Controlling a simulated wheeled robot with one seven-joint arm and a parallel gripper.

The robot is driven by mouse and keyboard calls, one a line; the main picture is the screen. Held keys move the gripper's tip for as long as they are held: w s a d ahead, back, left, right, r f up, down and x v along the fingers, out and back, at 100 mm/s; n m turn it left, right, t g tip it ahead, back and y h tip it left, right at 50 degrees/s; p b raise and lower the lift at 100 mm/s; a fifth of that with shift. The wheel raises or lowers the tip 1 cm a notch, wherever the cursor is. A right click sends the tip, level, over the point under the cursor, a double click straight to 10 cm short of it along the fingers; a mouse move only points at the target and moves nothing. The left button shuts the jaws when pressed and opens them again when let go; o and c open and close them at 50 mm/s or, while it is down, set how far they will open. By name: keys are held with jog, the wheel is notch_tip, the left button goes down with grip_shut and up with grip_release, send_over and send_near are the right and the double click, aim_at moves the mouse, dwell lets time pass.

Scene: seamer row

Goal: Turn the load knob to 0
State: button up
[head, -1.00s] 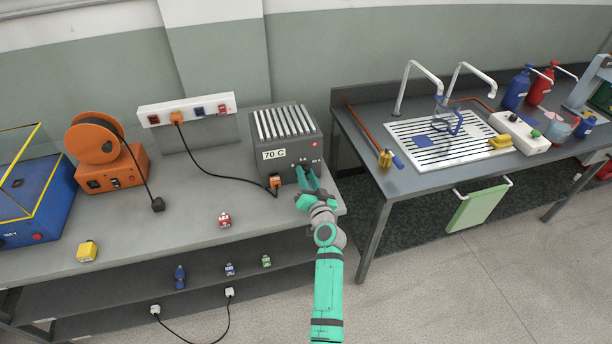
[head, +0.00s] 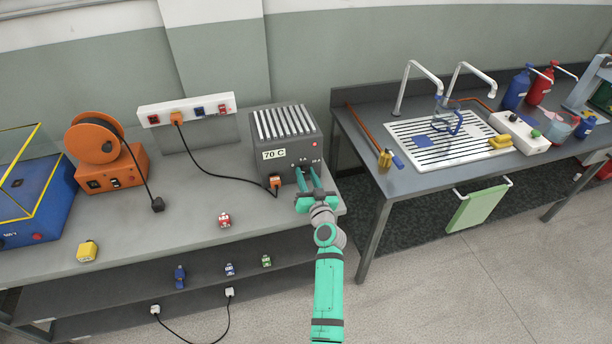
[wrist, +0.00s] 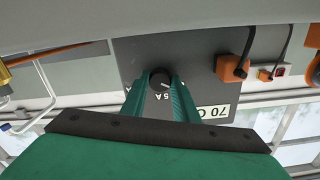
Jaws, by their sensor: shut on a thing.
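The load knob (wrist: 160,79) is a small dark round knob on the front of a grey box (head: 289,133) labelled 70 C. In the wrist view, which shows the box upside down, the knob sits between the two fingertips and a light mark shows on its face. My gripper (wrist: 161,84) is shut on the knob, one finger on each side. In the head view my gripper (head: 309,178) reaches the lower right of the box front, and its fingers hide most of the knob. Some printing near the knob is partly readable, ending in "5 A".
An orange plug (head: 275,182) with a black cable sits in the box front, left of my gripper. A red-and-white block (head: 225,220) lies on the bench to the left. A gap separates this bench from the sink bench (head: 420,178).

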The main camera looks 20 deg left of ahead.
jog(key=o, duration=1.1)
jog(key=shift+c, duration=0.2)
jog(key=v, duration=1)
jog(key=shift+s+d, duration=0.25)
jog(key=shift+s, duration=0.1)
